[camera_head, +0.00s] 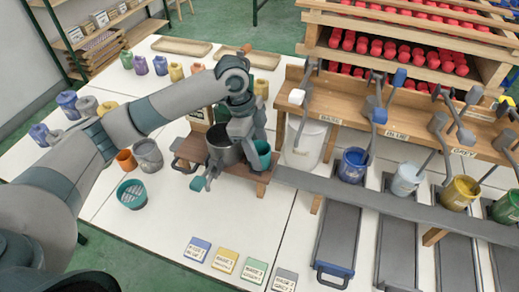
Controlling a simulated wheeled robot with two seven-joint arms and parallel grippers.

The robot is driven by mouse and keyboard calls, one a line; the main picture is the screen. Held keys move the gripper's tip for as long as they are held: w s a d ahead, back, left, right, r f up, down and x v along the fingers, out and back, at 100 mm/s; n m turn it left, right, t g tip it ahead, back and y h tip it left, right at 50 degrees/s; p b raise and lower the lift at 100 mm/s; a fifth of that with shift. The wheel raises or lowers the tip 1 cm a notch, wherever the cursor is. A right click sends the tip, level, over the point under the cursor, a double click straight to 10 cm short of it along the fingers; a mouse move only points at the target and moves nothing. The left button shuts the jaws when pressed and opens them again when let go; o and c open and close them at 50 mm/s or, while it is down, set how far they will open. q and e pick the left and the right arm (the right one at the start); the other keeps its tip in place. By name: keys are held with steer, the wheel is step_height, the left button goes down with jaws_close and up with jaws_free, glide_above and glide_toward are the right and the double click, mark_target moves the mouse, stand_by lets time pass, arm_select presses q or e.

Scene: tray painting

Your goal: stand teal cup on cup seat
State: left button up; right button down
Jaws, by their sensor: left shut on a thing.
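The cup seat cannot be told apart clearly from the stand. My right gripper is not in view.
A teal perforated container (132,195), an orange cup (126,160) and a grey cup (148,154) stand left of the stand. Paint pots, including a blue one (352,166), line the rail at right. Label cards (225,260) lie in front. The white table between is clear.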

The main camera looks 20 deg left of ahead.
arm_select(q)
steer(key=o, duration=1.1)
steer(key=shift+f, duration=0.1)
steer(key=shift+o, duration=0.2)
steer(key=shift+a+r, duration=0.15)
steer(key=shift+r, duration=0.45)
steer(key=b+v, duration=0.3)
steer(key=v, duration=0.8)
